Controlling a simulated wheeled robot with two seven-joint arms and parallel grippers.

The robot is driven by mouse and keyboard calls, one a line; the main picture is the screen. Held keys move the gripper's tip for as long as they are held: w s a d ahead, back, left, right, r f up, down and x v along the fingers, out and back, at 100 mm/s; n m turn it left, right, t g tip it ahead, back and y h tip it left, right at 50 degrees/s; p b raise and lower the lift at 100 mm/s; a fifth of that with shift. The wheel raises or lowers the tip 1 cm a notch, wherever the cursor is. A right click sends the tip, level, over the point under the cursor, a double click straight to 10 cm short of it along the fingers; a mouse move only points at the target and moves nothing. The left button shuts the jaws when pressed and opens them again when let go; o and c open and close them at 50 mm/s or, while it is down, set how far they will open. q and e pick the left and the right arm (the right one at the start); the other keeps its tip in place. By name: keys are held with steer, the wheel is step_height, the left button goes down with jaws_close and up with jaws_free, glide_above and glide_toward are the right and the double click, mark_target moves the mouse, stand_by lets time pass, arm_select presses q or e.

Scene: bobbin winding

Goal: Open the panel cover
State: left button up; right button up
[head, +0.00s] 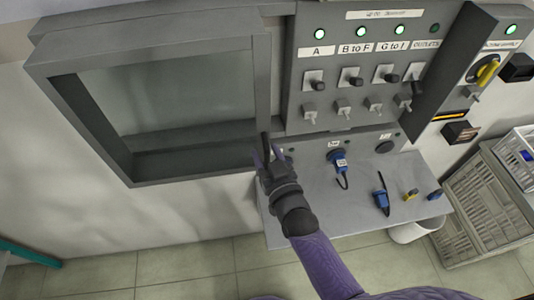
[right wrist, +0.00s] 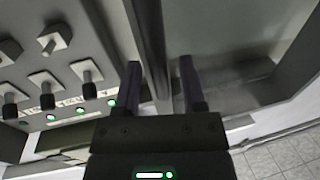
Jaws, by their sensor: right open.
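The panel cover (head: 195,176) is a grey rectangular frame around a see-through pane, at the left in the head view. I cannot tell whether it is fully closed or slightly ajar. A dark upright handle-like strip (head: 265,142) is at its lower right edge. My right gripper (head: 266,158) is at this corner, with its fingers pointing up. In the right wrist view, the open right gripper (right wrist: 160,88) has one finger on each side of a dark bar (right wrist: 153,45) along the cover's edge; contact is unclear. My left gripper is out of view.
The switch panel (head: 347,120), with lit green lamps and several switches, stands right of the cover. Below it, a grey shelf (head: 325,205) carries blue and yellow plugs. Grey crates (head: 480,205) stand at the far right. The wall below the cover is clear.

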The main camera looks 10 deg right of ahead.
steer(key=v, duration=1)
steer(key=s+d+f+g+b, duration=0.15)
steer(key=f+b, duration=0.25)
steer(key=f, duration=0.6)
steer(key=s+f+g+h+b, duration=0.1)
steer(key=s+f+g+b, duration=0.25)
steer(key=f, duration=0.65)
steer(key=s+d+f+g+b, duration=0.15)
steer(key=f+b, duration=0.25)
steer(key=f, duration=0.5)
steer(key=s+d+f+g+h+b, duration=0.1)
steer(key=s+d+f+g+b, duration=0.1)
steer(key=s+f, duration=0.5)
steer(key=s+d+f+g+h+b, duration=0.1)
steer(key=s+d+f+g+b, duration=0.2)
steer(key=s+f+g+b, duration=0.2)
steer(key=s+d+f+g+h+b, duration=0.1)
steer(key=s+d+f+g+b, duration=0.1)
steer(key=s+f, duration=0.7)
step_height(320, 180, down, 2)
steer(key=shift+s+d+f+g+b, duration=0.2)
steer(key=shift+g+b, duration=0.55)
steer(key=shift+b, duration=0.15)
